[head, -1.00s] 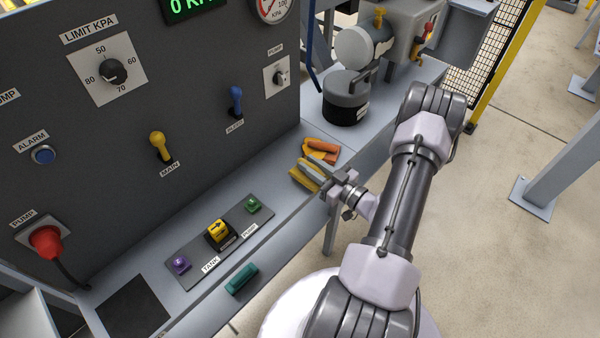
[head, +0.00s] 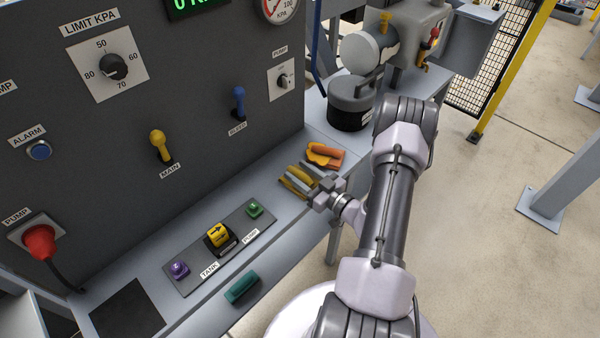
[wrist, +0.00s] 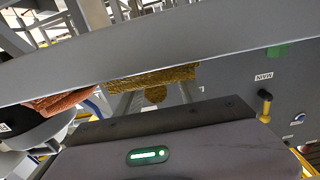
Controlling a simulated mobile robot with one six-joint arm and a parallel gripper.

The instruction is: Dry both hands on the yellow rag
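The yellow rag (head: 297,174) lies on the bench ledge, partly covered by my gripper. My gripper (head: 301,177) reaches over it from the right, its two fingers apart. Yellow cloth shows between the fingers and beside the lower one. In the wrist view the yellow rag (wrist: 155,78) shows as a brown-yellow strip past the spread fingers (wrist: 155,100), with a rounded patch between them. Gaps seem to remain beside that patch. Whether the fingertips touch the cloth is hard to tell.
An orange rag (head: 325,155) lies just behind. A dark canister (head: 349,105) stands farther back. The control panel (head: 200,60) rises on the left, with yellow and blue levers. A button plate (head: 228,238) and a teal block (head: 242,287) are nearer on the ledge.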

